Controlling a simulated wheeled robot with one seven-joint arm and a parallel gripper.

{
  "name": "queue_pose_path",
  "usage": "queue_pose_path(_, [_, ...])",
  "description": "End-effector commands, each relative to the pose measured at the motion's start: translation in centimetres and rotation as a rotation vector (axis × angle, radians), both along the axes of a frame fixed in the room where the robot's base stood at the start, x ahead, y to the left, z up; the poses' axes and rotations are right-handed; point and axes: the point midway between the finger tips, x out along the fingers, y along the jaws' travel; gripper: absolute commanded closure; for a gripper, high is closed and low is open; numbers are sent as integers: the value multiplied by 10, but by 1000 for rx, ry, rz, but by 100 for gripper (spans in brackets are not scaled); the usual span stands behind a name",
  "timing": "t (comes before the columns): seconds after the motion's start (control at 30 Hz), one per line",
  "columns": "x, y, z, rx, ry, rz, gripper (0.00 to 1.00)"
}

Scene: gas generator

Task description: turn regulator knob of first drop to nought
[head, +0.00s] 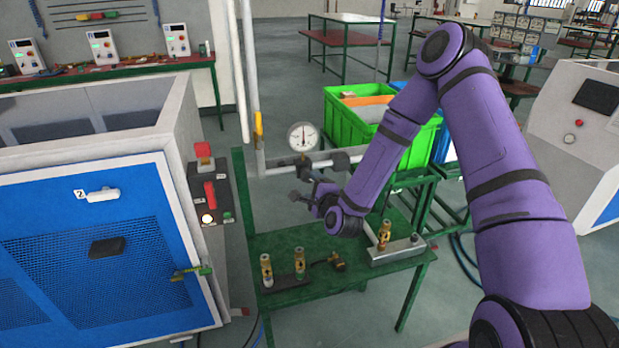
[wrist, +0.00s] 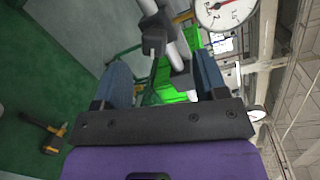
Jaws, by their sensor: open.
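A round white pressure gauge (head: 303,137) stands on the pale horizontal pipe (head: 279,165) of the first drop. In the wrist view, dark fittings on the pipe (wrist: 154,38) show ahead of my jaws, and the gauge (wrist: 222,10) is cut off at the top. I cannot tell the knob's own setting. My gripper (head: 308,187) is just below the gauge and pipe. In the wrist view, its two fingers (wrist: 160,65) are wide apart with nothing clamped between them.
A green table (head: 330,242) below carries brass fittings (head: 266,270) and a metal block (head: 398,250). A blue-doored cabinet (head: 100,240) and a switch panel (head: 208,190) stand left. A green crate (head: 347,122) is behind the pipe.

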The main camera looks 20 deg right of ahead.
Motion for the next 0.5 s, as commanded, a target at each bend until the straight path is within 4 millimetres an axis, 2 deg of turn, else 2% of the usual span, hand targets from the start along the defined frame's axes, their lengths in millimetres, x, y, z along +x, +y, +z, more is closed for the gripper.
queue_pose_path(0.03, [-2, -1, -11, 53, -9, -27, 34])
queue_pose_path(0.2, [-8, -5, -27, 188, -55, -101, 34])
queue_pose_path(0.37, [-10, -8, -32, 236, -76, -129, 34])
queue_pose_path(0.5, [-1, -8, -32, 238, -80, -131, 34])
